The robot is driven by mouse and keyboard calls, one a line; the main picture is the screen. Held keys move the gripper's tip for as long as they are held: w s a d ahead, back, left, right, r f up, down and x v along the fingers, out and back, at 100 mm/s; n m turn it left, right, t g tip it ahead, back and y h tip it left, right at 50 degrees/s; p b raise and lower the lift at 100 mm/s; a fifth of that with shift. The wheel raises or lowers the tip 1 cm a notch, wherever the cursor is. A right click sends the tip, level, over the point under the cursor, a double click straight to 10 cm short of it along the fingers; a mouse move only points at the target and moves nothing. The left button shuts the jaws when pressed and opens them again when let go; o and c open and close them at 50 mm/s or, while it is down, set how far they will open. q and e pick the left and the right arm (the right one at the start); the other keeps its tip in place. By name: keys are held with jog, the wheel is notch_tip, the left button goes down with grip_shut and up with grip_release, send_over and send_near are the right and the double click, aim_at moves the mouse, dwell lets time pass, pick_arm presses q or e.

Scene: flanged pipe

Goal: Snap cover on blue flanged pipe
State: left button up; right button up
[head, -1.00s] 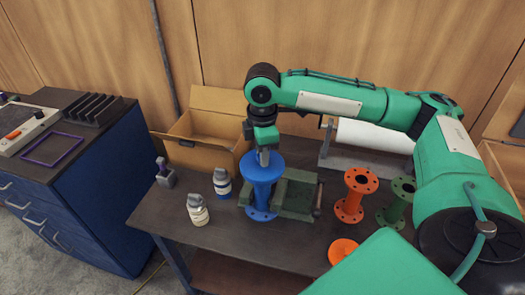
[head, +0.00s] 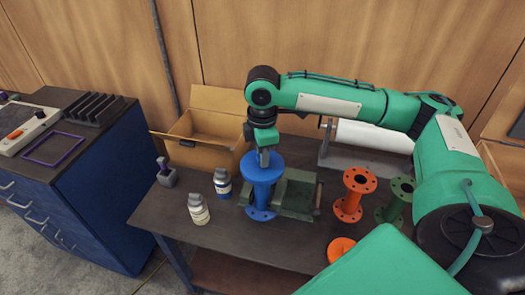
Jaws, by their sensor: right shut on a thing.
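The blue flanged pipe (head: 263,190) stands upright on the table, beside the green metal block. A blue disc-like top (head: 252,164) sits at its upper end; I cannot tell whether this is a cover or the pipe's own flange. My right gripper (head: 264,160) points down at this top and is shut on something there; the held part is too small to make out. An orange round cover (head: 340,248) lies flat near the table's front edge, partly hidden by my right arm. My left gripper is not in view.
An orange flanged pipe (head: 352,194) and a green one (head: 396,200) stand to the right. The green block (head: 298,192) stands close beside the blue pipe. Two bottles (head: 198,208) (head: 222,182) stand at left. An open cardboard box (head: 205,140) and a white roll (head: 370,135) are behind.

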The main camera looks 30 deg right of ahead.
jog(key=shift+p, duration=0.7)
dwell(0.6)
jog(key=shift+f+p, duration=0.2)
jog(key=shift+p, duration=0.35)
dwell(0.8)
jog(key=shift+r+p, duration=0.1)
jog(key=shift+p, duration=0.55)
jog(key=shift+f+p, duration=0.35)
jog(key=shift+p, duration=0.15)
dwell(1.1)
jog(key=shift+f+p, duration=0.1)
jog(key=shift+p, duration=0.45)
dwell(0.5)
jog(key=o, duration=1.5)
